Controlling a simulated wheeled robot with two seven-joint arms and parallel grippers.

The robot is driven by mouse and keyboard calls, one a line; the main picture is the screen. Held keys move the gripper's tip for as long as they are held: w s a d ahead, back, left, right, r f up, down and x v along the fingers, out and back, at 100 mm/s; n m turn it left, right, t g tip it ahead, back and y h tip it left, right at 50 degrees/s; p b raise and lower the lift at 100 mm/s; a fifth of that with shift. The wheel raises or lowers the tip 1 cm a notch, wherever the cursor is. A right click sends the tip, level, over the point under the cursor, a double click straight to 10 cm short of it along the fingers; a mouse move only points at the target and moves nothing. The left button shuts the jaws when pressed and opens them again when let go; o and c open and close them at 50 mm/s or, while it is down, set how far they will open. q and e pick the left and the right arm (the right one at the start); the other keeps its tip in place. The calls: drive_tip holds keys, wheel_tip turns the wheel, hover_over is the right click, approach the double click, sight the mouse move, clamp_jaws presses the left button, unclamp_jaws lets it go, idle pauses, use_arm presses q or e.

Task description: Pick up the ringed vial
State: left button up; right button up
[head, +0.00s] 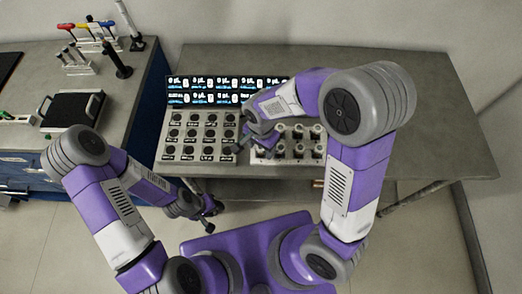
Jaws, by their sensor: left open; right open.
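Several vials with pale caps (298,150) stand in a light rack (289,159) at the front middle of the bench. Which vial carries a ring is too small to tell, and my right arm hides part of the rack. My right gripper (256,148) is open, over the left end of this rack, beside the panel of dark round spots. Whether it touches a vial cannot be told. My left gripper (211,207) is open and empty, low in front of the bench's edge.
A grey panel (186,159) with rows of dark round spots lies left of the vial rack. A lit display (205,90) stands behind it. The bench (420,120) is clear on the right. A side counter at left holds a dark plate device (72,109) and a pipette stand (117,62).

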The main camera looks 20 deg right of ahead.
drive_tip(key=c, duration=1.1)
